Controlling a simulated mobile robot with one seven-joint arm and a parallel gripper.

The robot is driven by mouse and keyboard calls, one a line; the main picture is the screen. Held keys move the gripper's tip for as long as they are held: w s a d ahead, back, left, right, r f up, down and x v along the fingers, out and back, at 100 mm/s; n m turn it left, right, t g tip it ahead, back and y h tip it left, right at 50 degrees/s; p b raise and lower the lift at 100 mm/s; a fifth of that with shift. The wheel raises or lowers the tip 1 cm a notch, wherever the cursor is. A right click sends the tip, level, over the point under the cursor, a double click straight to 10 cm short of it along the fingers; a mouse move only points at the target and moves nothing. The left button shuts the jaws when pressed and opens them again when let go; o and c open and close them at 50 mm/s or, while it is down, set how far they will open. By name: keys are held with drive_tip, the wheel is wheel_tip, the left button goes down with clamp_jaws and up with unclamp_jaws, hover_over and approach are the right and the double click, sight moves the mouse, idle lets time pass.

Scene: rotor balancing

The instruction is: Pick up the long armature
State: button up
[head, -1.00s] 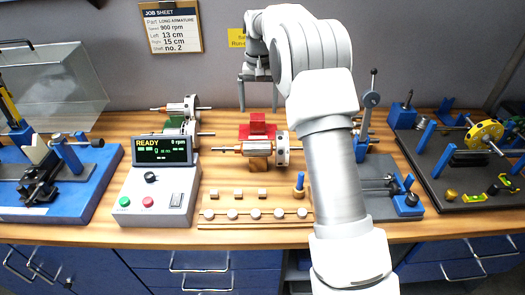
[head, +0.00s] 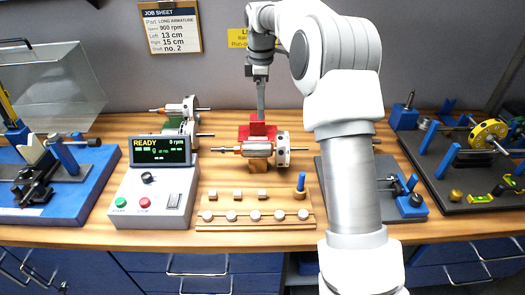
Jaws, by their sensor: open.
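An armature (head: 257,149) with a copper-and-silver body, a pale disc at its right end and a thin shaft lies level on a wooden block (head: 257,167). Two similar armatures lie behind on the left, one farther back (head: 172,110) and one partly hidden behind the control box (head: 196,130). I cannot tell for sure which is the long one. My gripper (head: 261,116) points down above a red stand (head: 243,133), just behind the front armature. It is open and seen edge-on, so its fingers overlap. It holds nothing.
The control box (head: 150,205) reads READY, 0 rpm. My arm hides part of a grey-based fixture (head: 330,185).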

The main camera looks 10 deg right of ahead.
hover_over(260, 143)
drive_tip(key=f, duration=0.7)
drive_tip(key=s+f, duration=0.1)
drive_tip(key=f, duration=0.3)
drive_tip(key=shift+f, duration=0.2)
drive_tip(key=shift+w+f, duration=0.25)
drive_tip(key=shift+f, duration=1.25)
drive_tip(key=shift+w+f, duration=0.2)
drive_tip(key=shift+f, duration=1.3)
clamp_jaws()
drive_tip(key=shift+w+r, duration=0.1)
drive_tip(key=shift+r, duration=0.1)
